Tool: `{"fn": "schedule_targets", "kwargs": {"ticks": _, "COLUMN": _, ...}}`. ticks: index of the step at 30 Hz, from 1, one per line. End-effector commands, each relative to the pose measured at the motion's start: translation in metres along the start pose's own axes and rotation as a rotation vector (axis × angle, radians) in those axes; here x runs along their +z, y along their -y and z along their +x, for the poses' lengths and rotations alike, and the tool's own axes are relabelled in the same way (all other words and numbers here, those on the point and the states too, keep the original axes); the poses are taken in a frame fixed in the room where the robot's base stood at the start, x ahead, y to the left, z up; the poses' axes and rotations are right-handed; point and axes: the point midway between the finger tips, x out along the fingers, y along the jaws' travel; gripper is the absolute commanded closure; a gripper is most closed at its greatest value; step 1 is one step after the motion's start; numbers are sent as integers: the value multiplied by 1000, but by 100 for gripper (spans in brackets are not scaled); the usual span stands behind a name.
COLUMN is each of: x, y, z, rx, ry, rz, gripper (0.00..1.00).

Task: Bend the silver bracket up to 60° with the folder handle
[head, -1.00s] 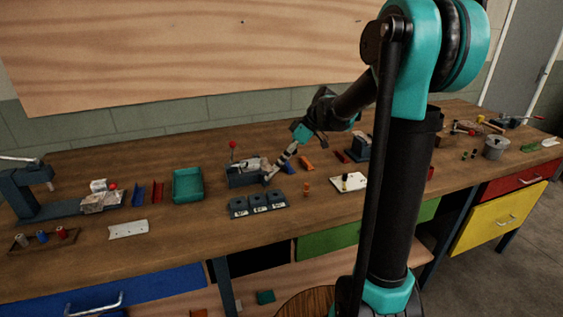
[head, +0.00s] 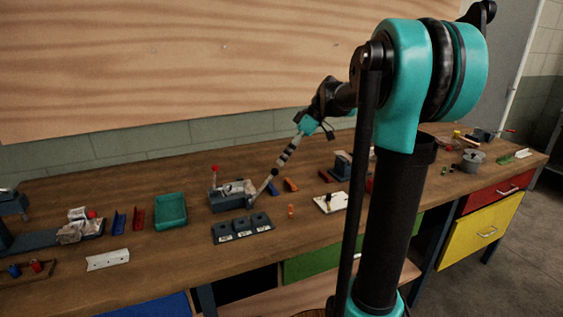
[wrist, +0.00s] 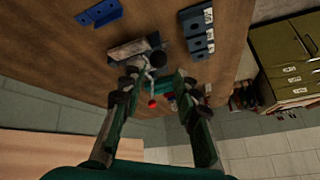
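The folder (head: 228,203) is a grey bench tool near the middle of the bench. Its handle stands up at the left with a red knob (head: 215,168); the knob also shows in the wrist view (wrist: 152,102). A pale silver piece (wrist: 137,47), seemingly the silver bracket, lies flat-looking at the folder; its bend angle cannot be told. My gripper (head: 254,203) is low at the folder's right end. In the wrist view my gripper (wrist: 158,76) has its two fingers apart, with the knob seen beyond the gap. Contact with the folder or handle is unclear.
A dark three-slot block (head: 243,229) sits in front of the folder. A teal tray (head: 171,211) stands left, with blue and red brackets beyond. An orange piece (head: 291,185) and a white board (head: 331,202) lie right.

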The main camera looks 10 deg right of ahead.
Motion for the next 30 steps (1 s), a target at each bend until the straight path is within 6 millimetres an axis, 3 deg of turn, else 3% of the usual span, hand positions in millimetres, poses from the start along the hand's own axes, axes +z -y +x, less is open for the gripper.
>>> {"fn": "schedule_targets", "kwargs": {"ticks": 5, "x": 0, "y": 0, "z": 0, "rx": 0, "ry": 0, "rz": 0, "gripper": 69}}
{"fn": "schedule_targets", "kwargs": {"ticks": 9, "x": -5, "y": 1, "z": -3, "rx": 2, "ry": 17, "rz": -30, "gripper": 85}}
{"fn": "schedule_targets", "kwargs": {"ticks": 13, "x": -27, "y": 8, "z": -17, "rx": 8, "ry": 96, "rz": -169, "gripper": 100}}
{"fn": "schedule_targets", "kwargs": {"ticks": 18, "x": -62, "y": 25, "z": -48, "rx": 10, "ry": 243, "rz": -431, "gripper": 100}}
{"fn": "schedule_targets", "kwargs": {"ticks": 24, "x": -85, "y": 41, "z": -74, "rx": 3, "ry": 350, "rz": -628, "gripper": 100}}
{"fn": "schedule_targets", "kwargs": {"ticks": 30, "x": -84, "y": 42, "z": -67, "rx": 1, "ry": 368, "rz": -659, "gripper": 100}}
